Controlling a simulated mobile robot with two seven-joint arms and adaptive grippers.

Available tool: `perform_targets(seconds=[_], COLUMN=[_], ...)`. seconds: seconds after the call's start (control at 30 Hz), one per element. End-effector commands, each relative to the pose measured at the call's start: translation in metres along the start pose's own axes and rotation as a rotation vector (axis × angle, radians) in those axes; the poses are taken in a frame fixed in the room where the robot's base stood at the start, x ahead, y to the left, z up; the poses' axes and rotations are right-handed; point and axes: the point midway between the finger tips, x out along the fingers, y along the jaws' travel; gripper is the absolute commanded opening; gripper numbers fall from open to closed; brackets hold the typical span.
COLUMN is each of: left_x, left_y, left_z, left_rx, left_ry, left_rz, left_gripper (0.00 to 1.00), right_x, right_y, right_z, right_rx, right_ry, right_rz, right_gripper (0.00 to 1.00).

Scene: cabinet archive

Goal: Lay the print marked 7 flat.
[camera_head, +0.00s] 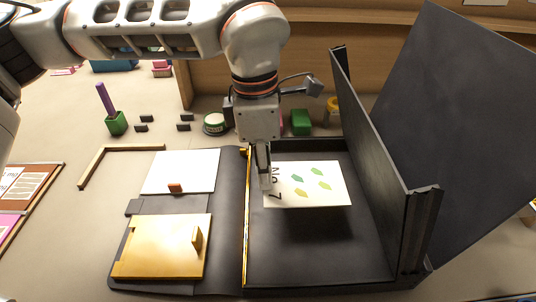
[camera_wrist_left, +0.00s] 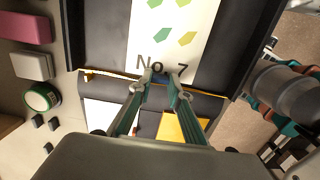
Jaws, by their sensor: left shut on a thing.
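The print marked No 7 (camera_head: 322,184) is a white sheet with several green and yellow leaf shapes. My left gripper (camera_head: 266,182) is shut on its left edge, beside the lettering. The sheet is over the open black box (camera_head: 330,262), and a dark shadow below it suggests it is above the floor of the box. In the left wrist view the fingertips (camera_wrist_left: 160,78) meet the lettered edge of the print (camera_wrist_left: 172,38), and the rest of the sheet reaches away from them. My right gripper is not in view.
A tall black panel (camera_head: 375,150) stands along the box's right side, with a larger dark panel (camera_head: 455,130) behind it. Left of the box lie a white sheet (camera_head: 185,165) and a gold board (camera_head: 155,248). A green holder (camera_head: 116,123) and small blocks stand further back.

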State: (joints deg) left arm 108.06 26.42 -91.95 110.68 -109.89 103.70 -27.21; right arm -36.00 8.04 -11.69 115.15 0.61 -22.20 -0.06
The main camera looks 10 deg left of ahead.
Motion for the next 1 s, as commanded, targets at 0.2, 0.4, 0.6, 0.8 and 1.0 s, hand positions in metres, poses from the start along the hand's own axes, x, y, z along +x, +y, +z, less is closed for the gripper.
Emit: perform_targets(seconds=[0.2, 0.4, 0.6, 0.8, 1.0], left_x=[0.0, -0.002, 0.011, 0.03, 0.049], left_y=[0.0, 0.0, 0.0, 0.0, 0.0], left_z=[0.0, 0.0, -0.001, -0.003, -0.004], left_rx=[0.0, 0.0, 0.0, 0.0, 0.0], left_ry=[0.0, -0.001, 0.0, 0.001, -0.001], left_rz=[0.0, 0.001, -0.003, -0.005, -0.004], left_gripper=[0.0, 0.0, 0.0, 0.0, 0.0], right_x=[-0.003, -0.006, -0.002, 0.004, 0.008], right_y=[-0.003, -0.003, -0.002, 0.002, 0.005], right_z=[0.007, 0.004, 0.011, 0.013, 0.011], right_rx=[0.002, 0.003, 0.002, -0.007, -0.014], right_ry=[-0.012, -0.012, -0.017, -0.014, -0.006], right_rz=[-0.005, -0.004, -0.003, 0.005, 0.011], right_gripper=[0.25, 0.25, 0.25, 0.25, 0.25])
